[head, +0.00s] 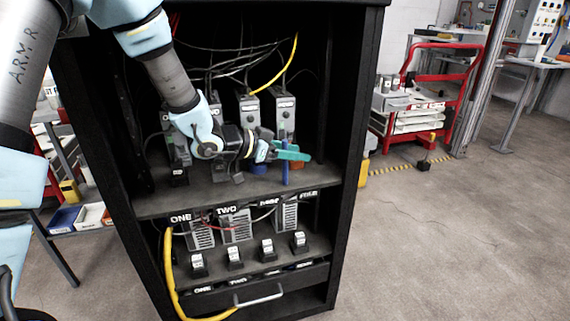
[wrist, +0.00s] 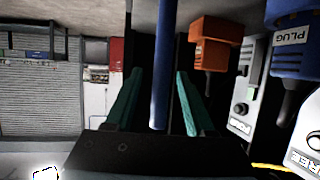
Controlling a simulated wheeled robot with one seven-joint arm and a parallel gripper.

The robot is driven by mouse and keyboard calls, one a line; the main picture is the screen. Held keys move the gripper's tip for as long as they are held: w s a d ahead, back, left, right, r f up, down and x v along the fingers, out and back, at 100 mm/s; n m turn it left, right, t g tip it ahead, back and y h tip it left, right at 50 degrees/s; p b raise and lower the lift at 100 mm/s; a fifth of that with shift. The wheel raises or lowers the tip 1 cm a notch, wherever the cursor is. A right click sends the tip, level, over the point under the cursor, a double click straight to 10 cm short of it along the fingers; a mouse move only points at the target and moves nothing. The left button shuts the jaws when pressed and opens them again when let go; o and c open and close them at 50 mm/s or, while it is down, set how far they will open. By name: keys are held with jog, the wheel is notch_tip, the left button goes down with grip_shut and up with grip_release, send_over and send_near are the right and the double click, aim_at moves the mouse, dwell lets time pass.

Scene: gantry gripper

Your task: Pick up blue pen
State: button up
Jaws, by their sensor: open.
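The blue pen (head: 285,174) stands upright at the front of the upper cabinet shelf (head: 215,195) in the head view. I cannot tell what supports its lower end. In the wrist view the blue pen (wrist: 163,65) runs vertically between the two teal fingers. My gripper (head: 291,152) reaches across the shelf from the left, with its fingers at the pen. In the wrist view my gripper (wrist: 160,78) is open, with a gap visible on both sides of the pen. Part of the pen is hidden behind a finger in the head view.
An orange plug (wrist: 215,42) and a blue plug (wrist: 298,40) are right of the fingers in the wrist view. Grey boxes (head: 285,117) with cables stand behind. The black cabinet wall (head: 357,100) bounds the right side. Open floor (head: 450,240) lies beyond.

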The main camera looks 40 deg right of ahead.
jog(key=shift+d, duration=0.2)
grip_shut()
dwell(0.3)
